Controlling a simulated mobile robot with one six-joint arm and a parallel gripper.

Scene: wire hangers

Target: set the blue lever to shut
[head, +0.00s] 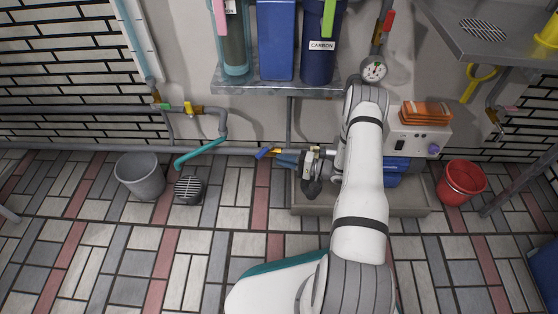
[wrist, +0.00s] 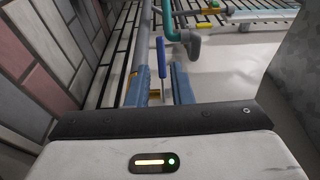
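The blue lever (head: 264,153) is on a brass valve in the pipe low along the wall, just left of my gripper (head: 284,160) in the head view. It points left, angled slightly down. In the wrist view the blue lever (wrist: 161,57) stands out beyond the fingertips, roughly in line with the gap of my gripper (wrist: 159,74). The two blue fingers are apart with nothing gripped. Yellowish brass shows between them. I cannot tell whether a finger touches the lever. My arm hides part of the pipe to the right.
A teal spout (head: 201,151) and yellow-handled valve (head: 190,108) are left of the lever. A grey bucket (head: 140,177) and floor drain (head: 189,190) lie below them. A low tray (head: 305,202) is under my gripper; a shelf of filters (head: 270,87) is above. A red bucket (head: 461,181) stands right.

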